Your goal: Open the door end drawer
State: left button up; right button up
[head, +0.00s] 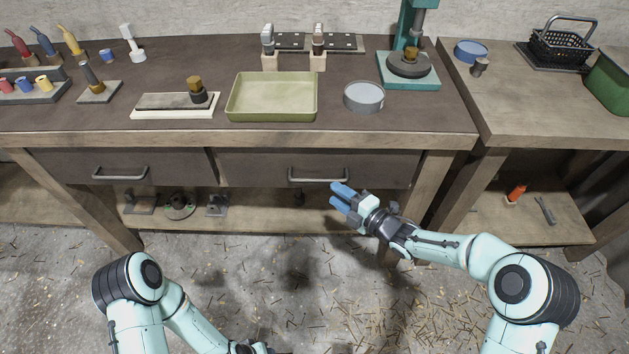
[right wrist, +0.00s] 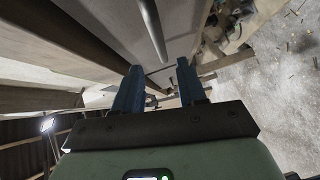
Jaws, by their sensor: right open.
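Two closed drawers sit under the workbench top: a left drawer (head: 60,162) with a bar handle (head: 120,175), and a right drawer (head: 260,170) with a bar handle (head: 305,180). I cannot tell which one is at the door end. My right gripper (head: 337,195) is open and empty, its blue fingers just below and in front of the right drawer's handle near its right end. In the right wrist view a grey handle bar (right wrist: 152,30) shows beyond the parted fingers (right wrist: 158,82), apart from them.
On the bench top stand a green tray (head: 272,118), a grey round tin (head: 364,109) and a teal press (head: 408,84). A lower shelf (head: 270,210) holds several metal parts. A second bench (head: 550,110) stands at right. The floor in front is open, with shavings.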

aim_at(318, 182)
jog(key=b+x, duration=0.1)
jog(key=x, duration=0.8)
jog(key=shift+f, duration=0.1)
pick_arm(q)
jog(key=shift+w+a+f+t, duration=0.15)
jog(key=shift+w+a+f, duration=0.2)
jog(key=shift+w, duration=0.15)
jog(key=shift+w+a+f+t, duration=0.15)
jog(key=shift+w+a+f, duration=0.05)
jog(key=shift+w+f, duration=0.2)
pick_arm(e)
grip_shut()
